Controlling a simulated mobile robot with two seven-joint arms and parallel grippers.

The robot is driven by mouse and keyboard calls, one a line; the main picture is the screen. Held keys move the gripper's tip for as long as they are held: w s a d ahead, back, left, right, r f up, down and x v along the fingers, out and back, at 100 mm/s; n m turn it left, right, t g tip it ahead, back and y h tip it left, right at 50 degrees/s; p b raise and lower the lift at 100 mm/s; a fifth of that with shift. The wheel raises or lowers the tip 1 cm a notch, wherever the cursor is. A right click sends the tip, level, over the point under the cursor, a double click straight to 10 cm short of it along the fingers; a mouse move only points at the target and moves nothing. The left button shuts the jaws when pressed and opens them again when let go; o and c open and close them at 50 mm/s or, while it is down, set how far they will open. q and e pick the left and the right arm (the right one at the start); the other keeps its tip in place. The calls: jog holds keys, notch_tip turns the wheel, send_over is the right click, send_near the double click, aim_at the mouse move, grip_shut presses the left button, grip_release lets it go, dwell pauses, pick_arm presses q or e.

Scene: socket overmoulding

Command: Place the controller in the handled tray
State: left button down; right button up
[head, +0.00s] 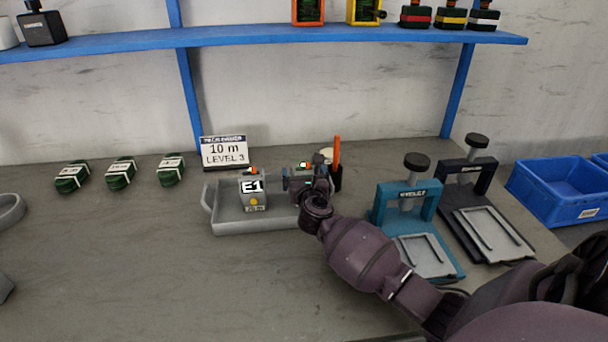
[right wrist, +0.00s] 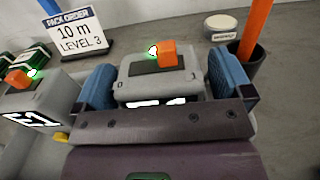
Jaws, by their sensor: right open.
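The handled tray (head: 222,228) is grey and stands on the bench in the middle of the head view, its handle at the left. A grey controller marked E1 (head: 253,193) stands upright in its left part; it also shows at the left of the right wrist view (right wrist: 32,108). A second grey controller (right wrist: 160,75), with an orange part and a green light on top, is at the tray's right part. My right gripper (head: 308,183) is open, with its blue fingers on either side of this second controller. Its lower part is hidden by the gripper. My left gripper is out of view.
A sign reading 10 m LEVEL 3 (head: 224,152) and a dark cup with an orange stick (head: 337,160) stand behind the tray. A teal press (head: 408,205) and a dark press (head: 470,185) stand right. Several green coils (head: 121,173) lie left.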

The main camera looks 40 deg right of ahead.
jog(key=shift+r, duration=0.3)
jog(key=p+v, duration=0.2)
jog(key=v, duration=1)
jog(key=shift+f, duration=0.1)
jog(key=shift+s+f, duration=0.1)
